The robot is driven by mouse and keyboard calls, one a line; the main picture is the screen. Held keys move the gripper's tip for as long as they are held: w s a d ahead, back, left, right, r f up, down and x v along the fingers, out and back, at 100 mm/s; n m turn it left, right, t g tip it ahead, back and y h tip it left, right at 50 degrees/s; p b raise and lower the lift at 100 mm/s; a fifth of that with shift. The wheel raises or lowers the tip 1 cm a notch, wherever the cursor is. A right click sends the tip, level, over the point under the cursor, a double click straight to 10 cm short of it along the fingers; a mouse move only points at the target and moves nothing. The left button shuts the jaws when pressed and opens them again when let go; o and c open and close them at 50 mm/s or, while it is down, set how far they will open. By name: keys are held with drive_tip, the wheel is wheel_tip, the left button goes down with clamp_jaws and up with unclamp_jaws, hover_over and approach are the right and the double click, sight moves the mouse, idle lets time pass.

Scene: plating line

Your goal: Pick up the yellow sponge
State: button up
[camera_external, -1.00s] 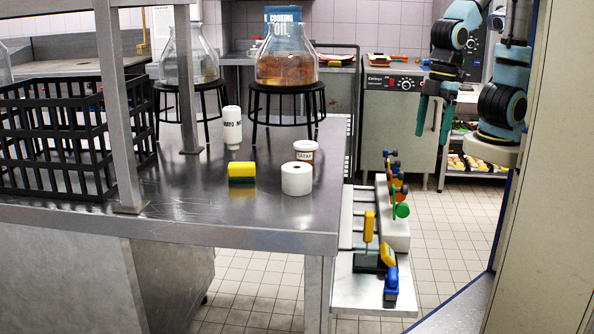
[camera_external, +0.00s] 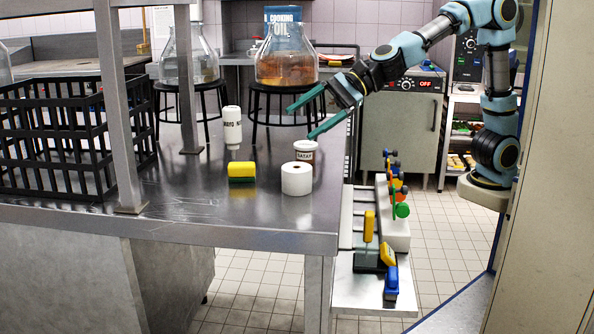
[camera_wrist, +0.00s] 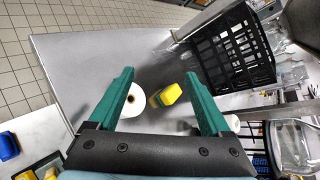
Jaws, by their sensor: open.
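The yellow sponge (camera_external: 241,169), with a dark green underside, lies on the steel table (camera_external: 180,215) left of the white paper roll (camera_external: 296,178). In the wrist view the sponge (camera_wrist: 166,96) shows between my gripper's two green fingers, some way beyond them, with the paper roll just left of it. My gripper (camera_external: 303,120) is open and empty. It is in the air above and to the right of the sponge, near the oil flask, with its fingers pointing left.
A glass oil flask (camera_external: 285,68) sits on a black stand. A black crate (camera_external: 60,140) and a metal post (camera_external: 124,110) are at left. The table front is clear.

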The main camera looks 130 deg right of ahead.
sight(243, 164)
drive_tip(key=shift+w+d+f+m+g+h+b, duration=0.2)
drive_tip(key=shift+d+f+m+h+b, duration=0.4)
drive_tip(key=shift+d+f+m, duration=1.15)
drive_tip(key=shift+w+d+f+m+g+h+b, duration=0.1)
drive_tip(key=shift+d+f+m+g+h+b, duration=0.45)
drive_tip(key=shift+d+m, duration=1.35)
drive_tip(key=shift+w+d+f+m+g+h+b, duration=0.1)
drive_tip(key=shift+d+f+m+h+b, duration=0.55)
drive_tip(key=shift+d+f+m, duration=1)
drive_tip(key=shift+m, duration=0.7)
drive_tip(key=x, duration=0.7)
drive_tip(key=a+x, duration=0.1)
drive_tip(key=x, duration=0.2)
drive_tip(key=shift+w+d+f, duration=0.15)
drive_tip(key=shift+w+f, duration=0.15)
clamp_jaws()
